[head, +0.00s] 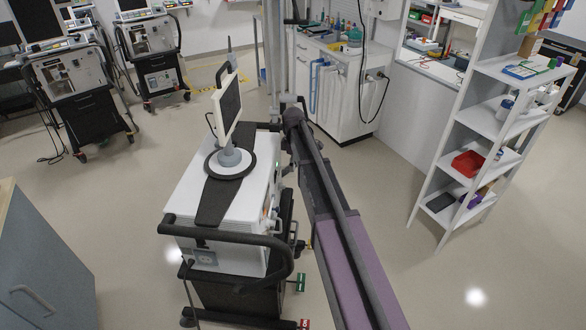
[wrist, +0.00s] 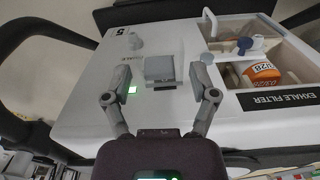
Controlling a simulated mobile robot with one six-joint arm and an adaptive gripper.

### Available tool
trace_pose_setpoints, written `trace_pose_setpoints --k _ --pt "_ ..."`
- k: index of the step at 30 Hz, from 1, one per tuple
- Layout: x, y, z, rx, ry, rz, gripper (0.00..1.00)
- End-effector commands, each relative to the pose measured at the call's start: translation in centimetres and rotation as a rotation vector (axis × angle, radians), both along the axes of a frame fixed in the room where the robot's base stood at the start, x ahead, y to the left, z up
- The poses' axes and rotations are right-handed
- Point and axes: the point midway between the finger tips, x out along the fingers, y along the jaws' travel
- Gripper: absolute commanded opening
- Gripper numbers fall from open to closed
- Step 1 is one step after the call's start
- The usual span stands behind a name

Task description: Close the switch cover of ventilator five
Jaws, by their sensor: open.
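Ventilator five (head: 222,190) stands in the middle of the head view, its screen on top. In the wrist view its white side panel (wrist: 75,100) bears a "5" label at the upper left. A small square grey flap (wrist: 160,70), which looks like the switch cover, sits on this panel. I cannot tell for certain whether it is raised or flat. A green light (wrist: 132,90) glows at its lower left. My gripper (wrist: 155,76) is open and empty, one finger on each side of the flap. In the head view the gripper is hidden.
A dark handle bar (head: 230,236) rings the ventilator's near end. A white shelf (head: 490,120) stands at the right. Floor between is clear.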

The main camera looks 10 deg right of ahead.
Motion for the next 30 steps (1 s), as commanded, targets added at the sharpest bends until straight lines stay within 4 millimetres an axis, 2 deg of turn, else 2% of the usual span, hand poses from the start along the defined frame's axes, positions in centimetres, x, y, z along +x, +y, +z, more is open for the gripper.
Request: trace_pose_setpoints --k 4,15,16,23,24,30 --pt "0.0 -0.03 -0.56 0.0 0.0 0.0 0.75" --pt "0.0 -0.09 -0.58 0.0 0.0 -0.001 0.75" --pt "0.0 -0.09 -0.58 0.0 0.0 -0.001 0.72" --pt "-0.01 -0.1 -0.59 0.0 0.0 -0.001 0.04" --pt "-0.01 -0.1 -0.59 0.0 0.0 -0.001 0.0" --pt "-0.07 -0.07 -0.63 0.004 0.0 -0.002 0.0"
